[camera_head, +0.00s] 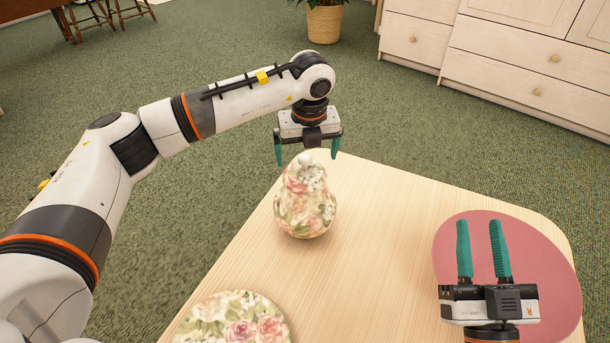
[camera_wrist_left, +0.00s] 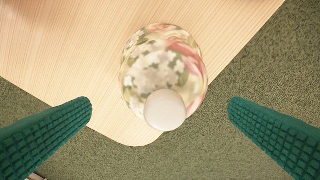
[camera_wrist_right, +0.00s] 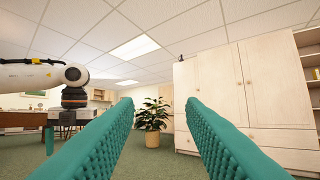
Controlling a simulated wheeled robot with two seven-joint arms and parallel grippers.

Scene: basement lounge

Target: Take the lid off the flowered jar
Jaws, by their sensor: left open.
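The flowered jar (camera_head: 306,212) stands upright on the wooden table, near its far left edge. Its flowered lid (camera_head: 306,178) sits on top, with a white round knob (camera_head: 305,158). My left gripper (camera_head: 308,153) is open, pointing down over the lid, with its green fingers apart on either side of the knob. In the left wrist view the knob (camera_wrist_left: 165,110) lies between the fingers, touching neither; the lid hides most of the jar there. My right gripper (camera_head: 481,222) is open and empty over the pink mat at the right; its fingers also show apart in its wrist view (camera_wrist_right: 160,105).
A flowered plate (camera_head: 235,322) lies at the near left of the table (camera_head: 375,230). A pink round mat (camera_head: 555,265) covers the table's right end. The middle of the table is clear. A potted plant (camera_head: 324,22) and pale drawers (camera_head: 500,60) stand beyond.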

